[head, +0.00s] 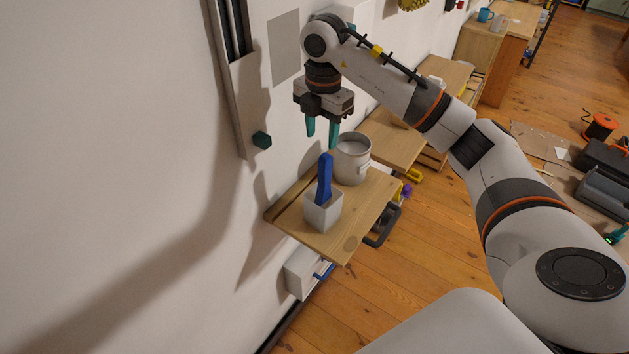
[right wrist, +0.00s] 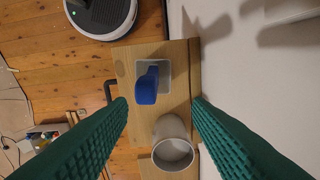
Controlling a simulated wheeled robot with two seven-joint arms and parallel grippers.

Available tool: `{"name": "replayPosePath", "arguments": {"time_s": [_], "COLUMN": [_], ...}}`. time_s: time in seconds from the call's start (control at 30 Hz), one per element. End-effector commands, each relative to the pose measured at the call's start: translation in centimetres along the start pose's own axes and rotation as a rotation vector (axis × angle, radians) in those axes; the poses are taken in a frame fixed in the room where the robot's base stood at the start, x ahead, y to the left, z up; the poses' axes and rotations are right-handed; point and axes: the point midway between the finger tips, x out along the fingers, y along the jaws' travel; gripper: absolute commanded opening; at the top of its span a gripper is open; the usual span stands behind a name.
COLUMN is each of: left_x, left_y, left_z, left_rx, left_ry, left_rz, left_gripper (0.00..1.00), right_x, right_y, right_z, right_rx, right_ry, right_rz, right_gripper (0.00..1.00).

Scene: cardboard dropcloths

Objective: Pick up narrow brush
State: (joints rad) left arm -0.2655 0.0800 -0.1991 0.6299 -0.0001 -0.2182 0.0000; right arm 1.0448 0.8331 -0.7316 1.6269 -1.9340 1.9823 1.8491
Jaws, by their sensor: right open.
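A blue handle, likely the narrow brush (head: 324,178), stands upright in a small white square cup (head: 322,216) on a wooden wall shelf (head: 288,217). Whatever is below the handle is hidden inside the cup. The right wrist view shows the blue handle (right wrist: 147,87) end-on, ahead of the fingers. My right gripper (head: 322,132) has two green fingers spread apart, pointing down with nothing between them. It is above and a little behind the handle, near the grey metal pot, and touches neither. My left gripper is not in view.
The grey metal pot (head: 351,162) stands on the shelf beside the cup. The white wall is close on the left. A white box (head: 303,274) is below the shelf. More wooden surfaces (head: 393,142) lie behind.

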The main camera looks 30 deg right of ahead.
Motion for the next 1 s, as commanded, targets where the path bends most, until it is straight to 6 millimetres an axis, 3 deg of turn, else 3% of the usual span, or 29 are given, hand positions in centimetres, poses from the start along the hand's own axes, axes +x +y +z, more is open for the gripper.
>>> {"name": "replayPosePath", "arguments": {"time_s": [0.2, 0.33, 0.43, 0.67, 0.8, 1.0], "left_x": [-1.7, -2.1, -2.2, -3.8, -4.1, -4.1], "left_y": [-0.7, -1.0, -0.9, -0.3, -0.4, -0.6], "left_z": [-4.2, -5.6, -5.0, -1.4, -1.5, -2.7], "left_rx": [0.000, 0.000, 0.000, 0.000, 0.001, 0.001], "left_ry": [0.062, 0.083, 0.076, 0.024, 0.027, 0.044], "left_rz": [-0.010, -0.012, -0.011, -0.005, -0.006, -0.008], "left_gripper": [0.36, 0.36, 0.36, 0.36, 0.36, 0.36], "right_x": [3.8, 5.2, 5.8, 8.8, 10.4, 10.8], "right_y": [0.1, 0.1, 0.1, 0.8, 0.6, 0.6], "right_z": [0.1, 0.1, 0.1, 0.1, 0.1, 0.1], "right_rx": [-0.003, -0.005, -0.006, -0.005, -0.006, -0.007], "right_ry": [-0.003, -0.004, -0.004, -0.006, -0.005, -0.004], "right_rz": [0.004, 0.000, 0.001, 0.003, 0.000, -0.002], "right_gripper": [0.45, 0.45, 0.45, 0.45, 0.45, 0.45]}}
